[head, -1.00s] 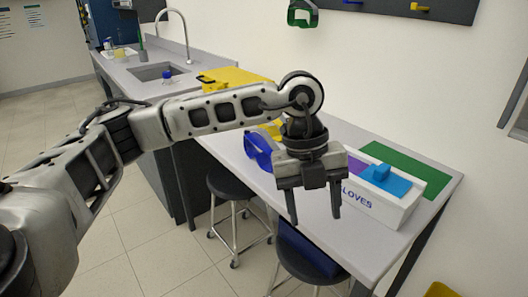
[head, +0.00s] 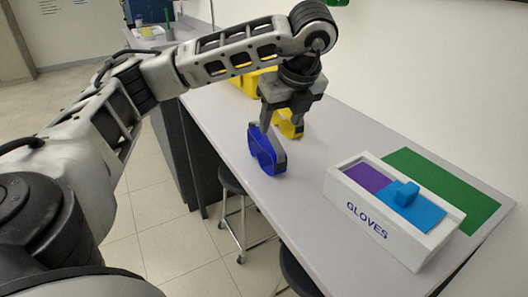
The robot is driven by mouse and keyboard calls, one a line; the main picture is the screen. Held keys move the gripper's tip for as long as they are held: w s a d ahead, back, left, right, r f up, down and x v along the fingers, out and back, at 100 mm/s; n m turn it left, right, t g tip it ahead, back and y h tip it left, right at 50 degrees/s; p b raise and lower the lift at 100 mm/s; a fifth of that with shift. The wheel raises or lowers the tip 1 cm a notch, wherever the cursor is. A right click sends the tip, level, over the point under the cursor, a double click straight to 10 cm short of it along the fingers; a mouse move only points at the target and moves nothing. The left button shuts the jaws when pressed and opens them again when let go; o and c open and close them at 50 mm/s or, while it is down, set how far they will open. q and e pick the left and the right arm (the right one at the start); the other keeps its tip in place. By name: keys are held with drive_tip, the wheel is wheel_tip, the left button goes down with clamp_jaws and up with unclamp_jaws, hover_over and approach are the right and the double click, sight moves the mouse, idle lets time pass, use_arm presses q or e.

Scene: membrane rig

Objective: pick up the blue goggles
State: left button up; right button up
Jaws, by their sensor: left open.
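The blue goggles (head: 262,152) stand on the grey bench near its front edge, with a grey part along their right side. My left gripper (head: 281,125) points down with its fingers apart, just above and behind the goggles in the picture. One finger overlaps the top of the goggles; I cannot tell whether it touches them. Yellow goggles (head: 291,127) are just behind, partly hidden by the gripper. My right gripper is out of view.
A white glove box (head: 372,228) with purple and blue gloves stands on the right beside a green mat (head: 470,192). A yellow case (head: 246,84) is behind my left arm. Black stools stand under the bench edge. The bench between goggles and glove box is clear.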

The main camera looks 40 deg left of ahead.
sight(274, 144)
use_arm(q)
drive_tip(key=b+x, duration=0.1)
drive_tip(key=x, duration=0.2)
drive_tip(key=shift+f, duration=0.4)
drive_tip(key=shift+w+a+f, duration=0.2)
drive_tip(key=shift+a+f, duration=0.2)
drive_tip(key=shift+f, duration=0.2)
drive_tip(key=p+x, duration=0.1)
drive_tip(key=x, duration=0.3)
drive_tip(key=shift+f, duration=0.25)
drive_tip(key=shift+a+f, duration=0.1)
drive_tip(key=shift+f, duration=0.05)
drive_tip(key=c, duration=0.9)
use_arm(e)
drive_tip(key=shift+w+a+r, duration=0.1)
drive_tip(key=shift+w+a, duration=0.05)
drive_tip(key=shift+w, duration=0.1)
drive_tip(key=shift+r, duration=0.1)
